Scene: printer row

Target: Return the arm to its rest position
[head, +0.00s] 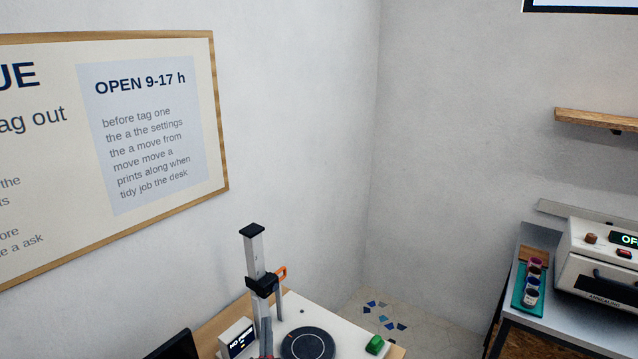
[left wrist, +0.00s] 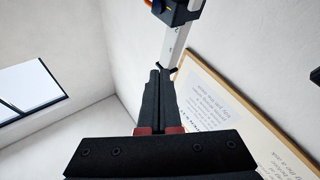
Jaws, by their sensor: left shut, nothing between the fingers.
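My left gripper (left wrist: 160,74) is shut and empty in the left wrist view, its two black fingers together above red finger bases. In the head view, what looks like its fingers (head: 264,318) point up at the bottom, in front of the upright column (head: 254,256) of a machine. The fingers overlap that column's lower part in the picture; I cannot tell whether they touch it. The column also shows beyond the fingertips in the left wrist view (left wrist: 176,45). My right gripper is in neither view.
The machine has a white base with a round black plate (head: 308,343), a small display (head: 238,338) and a green block (head: 375,344). At right, an oven-like unit (head: 603,258) and a teal tray (head: 520,288) of small jars stand on a bench. A framed notice (head: 219,115) hangs at left.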

